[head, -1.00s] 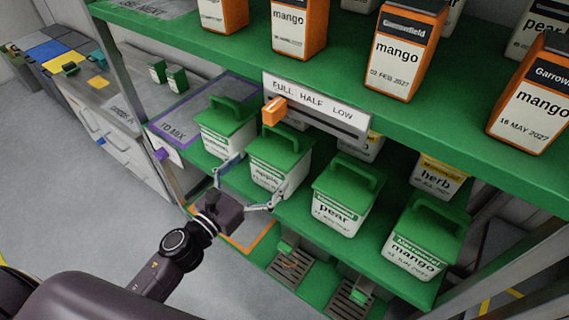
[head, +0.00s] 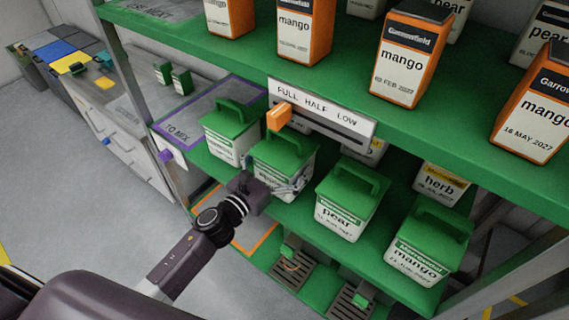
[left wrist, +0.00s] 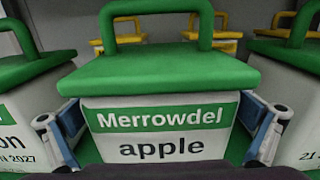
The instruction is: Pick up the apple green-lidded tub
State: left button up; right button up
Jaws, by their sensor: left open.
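The apple green-lidded tub (head: 283,159) stands on the middle green shelf, with a white body and a green lid with a handle. In the left wrist view the tub (left wrist: 160,125) fills the middle, its label reading "Merrowdel apple". My left gripper (head: 277,187) is at the front of this tub. In the left wrist view its open fingers (left wrist: 160,128) stand one on each side of the tub's body, below the lid. Whether they touch the sides I cannot tell. My right gripper is not in view.
A green-lidded tub (head: 230,135) stands close on the left, and the pear tub (head: 346,203) and mango tub (head: 425,242) on the right. A sliding level sign (head: 322,108) hangs above, under the upper shelf.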

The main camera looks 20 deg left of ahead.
pick_arm(q)
jog(key=shift+c, duration=0.4)
jog(key=c, duration=1.8)
jog(key=shift+w+r, duration=0.1)
jog(key=shift+r, duration=0.2)
